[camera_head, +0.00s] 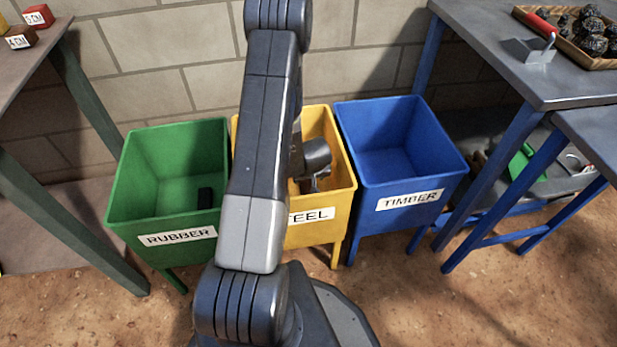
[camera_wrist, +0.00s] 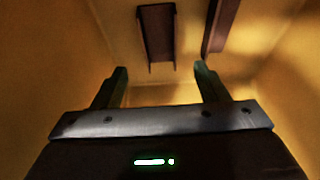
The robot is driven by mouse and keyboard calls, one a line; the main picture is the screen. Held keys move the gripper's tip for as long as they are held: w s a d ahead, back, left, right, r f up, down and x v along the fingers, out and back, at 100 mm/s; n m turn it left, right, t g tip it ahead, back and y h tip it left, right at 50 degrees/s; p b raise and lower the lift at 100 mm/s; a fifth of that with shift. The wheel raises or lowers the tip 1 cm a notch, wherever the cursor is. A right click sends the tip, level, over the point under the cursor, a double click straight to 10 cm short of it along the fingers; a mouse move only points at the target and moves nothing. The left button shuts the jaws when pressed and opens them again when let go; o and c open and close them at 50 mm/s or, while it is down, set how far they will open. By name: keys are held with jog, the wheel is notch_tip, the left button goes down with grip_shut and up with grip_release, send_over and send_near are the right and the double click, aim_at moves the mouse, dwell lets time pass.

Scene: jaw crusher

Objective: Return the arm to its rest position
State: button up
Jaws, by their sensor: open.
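My arm reaches down over the yellow bin (camera_head: 343,196), whose label is partly hidden by the arm and reads "...TEEL". My gripper shows in the wrist view (camera_wrist: 160,88) with its two fingers apart and nothing between them. It is inside the yellow bin, with yellow walls around it. Two dark brownish pieces lie in the bin beyond the fingers: a channel-shaped one (camera_wrist: 158,38) ahead and a long one (camera_wrist: 222,25) to the right. Both look apart from the fingers. In the head view my arm hides much of the bin's inside.
A green bin (camera_head: 130,190) labelled RUBBER, holding a dark block (camera_head: 205,198), stands left. A blue bin (camera_head: 440,170) labelled TIMBER stands right and looks empty. Tables stand at left (camera_head: 25,55) and right (camera_head: 480,40). A tray (camera_head: 600,62) of dark rocks and a trowel (camera_head: 538,52) lie on the right one.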

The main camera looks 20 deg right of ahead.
aim_at(307, 187)
jog(key=shift+f, duration=0.1)
jog(key=b+x, duration=0.3)
jog(key=x, duration=0.5)
jog(key=shift+s+f, duration=0.1)
jog(key=shift+f, duration=0.1)
notch_tip(307, 187, up, 6)
jog(key=p, duration=0.2)
jog(key=shift+p, duration=0.3)
jog(key=shift+f, duration=0.2)
